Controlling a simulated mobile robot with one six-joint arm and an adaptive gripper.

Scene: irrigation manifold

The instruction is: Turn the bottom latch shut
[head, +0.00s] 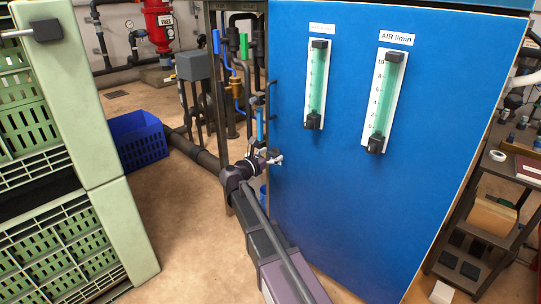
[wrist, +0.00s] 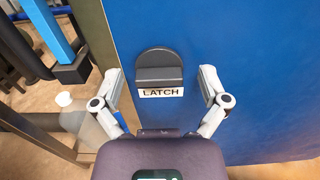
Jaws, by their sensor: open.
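A dark grey latch (wrist: 158,66) sits on the blue panel near its left edge in the wrist view. It has a rounded top and a wide bar lying level across it, and a white label reading LATCH (wrist: 162,92) is just below. My gripper (wrist: 162,76) is open, with one finger on each side of the latch. Gaps show between both fingers and the bar, and nothing is held. In the head view my gripper (head: 275,158) is at the lower left edge of the blue cabinet (head: 370,200); I cannot make out this latch there.
Two green-scaled flow gauges (head: 316,85) (head: 385,100) are on the cabinet front. Pipes and a dark frame (head: 215,20) stand left of it. A green crate stack (head: 120,220) is at the far left, with a blue crate (head: 140,142) behind. Bare floor lies between.

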